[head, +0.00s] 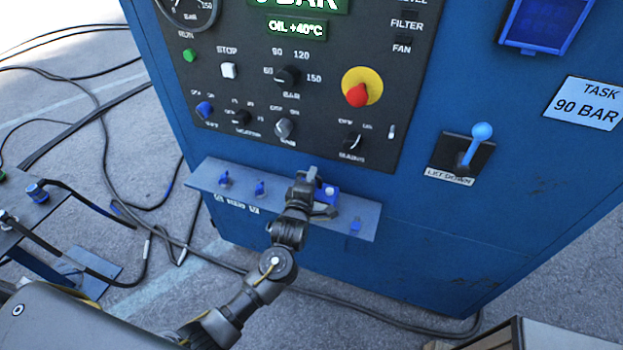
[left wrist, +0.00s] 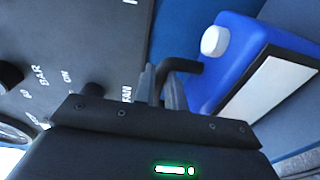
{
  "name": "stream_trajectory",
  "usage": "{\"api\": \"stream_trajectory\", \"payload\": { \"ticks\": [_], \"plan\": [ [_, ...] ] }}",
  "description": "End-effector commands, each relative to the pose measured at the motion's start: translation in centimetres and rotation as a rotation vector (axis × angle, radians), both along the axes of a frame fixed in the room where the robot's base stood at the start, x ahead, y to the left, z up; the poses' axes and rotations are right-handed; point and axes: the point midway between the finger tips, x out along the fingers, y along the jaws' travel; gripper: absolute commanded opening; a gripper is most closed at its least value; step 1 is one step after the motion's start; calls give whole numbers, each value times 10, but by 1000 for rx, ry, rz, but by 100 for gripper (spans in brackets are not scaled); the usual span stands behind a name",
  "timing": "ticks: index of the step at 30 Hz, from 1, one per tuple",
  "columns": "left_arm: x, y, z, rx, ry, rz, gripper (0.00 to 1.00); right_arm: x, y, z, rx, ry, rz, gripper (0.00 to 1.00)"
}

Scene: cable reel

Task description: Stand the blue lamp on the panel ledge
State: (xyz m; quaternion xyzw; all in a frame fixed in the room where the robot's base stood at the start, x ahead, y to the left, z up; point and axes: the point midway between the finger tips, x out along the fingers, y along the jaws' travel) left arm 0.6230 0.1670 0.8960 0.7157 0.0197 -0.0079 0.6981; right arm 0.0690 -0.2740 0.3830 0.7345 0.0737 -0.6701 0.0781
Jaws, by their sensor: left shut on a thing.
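The blue lamp (head: 329,191) is a small blue box with a white knob on top, over the right half of the panel ledge (head: 285,207) in the head view. My left gripper (head: 311,184) is at the lamp and hides part of it. In the left wrist view, the gripper's fingers (left wrist: 168,88) are shut at the black bent handle of the lamp (left wrist: 238,62), whose white face also shows. I cannot tell whether the lamp's bottom touches the ledge. My right gripper is not in view.
The ledge carries blue switches (head: 260,188) on its left and a small blue piece (head: 355,226) near its right end. The control panel (head: 300,85) with knobs and a red button rises behind. A blue lever (head: 476,143) sticks out at right. Cables (head: 110,170) lie on the floor at left.

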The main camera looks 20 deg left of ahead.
Motion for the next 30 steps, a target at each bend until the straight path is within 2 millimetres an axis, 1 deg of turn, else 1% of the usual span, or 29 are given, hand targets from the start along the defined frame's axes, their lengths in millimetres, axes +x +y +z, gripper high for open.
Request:
{"api": "stream_trajectory", "payload": {
  "ticks": [1,2,6,7,14,17,18,20,30],
  "plan": [
    [0,0,-1,-2,-3,1,0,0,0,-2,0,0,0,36],
    [0,0,-3,-1,1,1,13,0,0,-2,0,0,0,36],
    [0,0,-2,0,1,0,32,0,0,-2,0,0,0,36],
    [0,0,-2,0,1,0,34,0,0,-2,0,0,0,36],
    [0,0,-2,0,1,0,34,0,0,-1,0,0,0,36],
    [0,0,3,1,0,0,34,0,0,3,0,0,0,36],
    [-4,0,0,0,2,-1,34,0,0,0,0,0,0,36],
    [-12,-1,-1,-2,2,-1,34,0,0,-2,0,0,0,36],
    [-82,-2,1,-2,3,0,34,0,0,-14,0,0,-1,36]
  ]
}}
